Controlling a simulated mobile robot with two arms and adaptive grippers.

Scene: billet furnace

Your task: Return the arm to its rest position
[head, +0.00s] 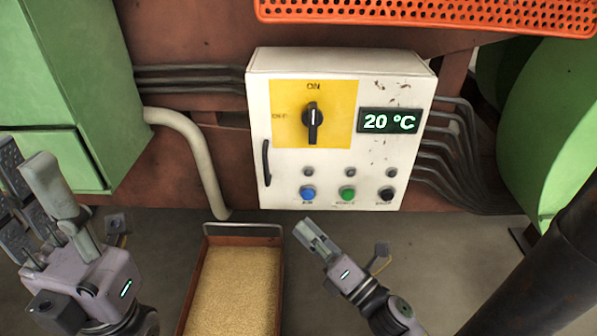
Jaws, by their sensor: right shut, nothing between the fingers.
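A white control box (262,112) is on the brown wall in the middle of the head view. Its black rotary knob (312,125) on a yellow plate stands upright, in line with the ON label. The display (390,121) reads 20 °C. My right gripper (306,232) is shut and empty, below the box and apart from it, with its fingers pointing up and left. My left gripper (32,185) is at the lower left with its fingers spread apart and nothing seen between them.
Blue (307,192), green (347,194) and black (387,194) buttons line the box's lower part. A tray of yellowish grains (243,230) stands on the floor left of my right gripper. An orange perforated shelf (430,14) overhangs above. Green housings flank both sides.

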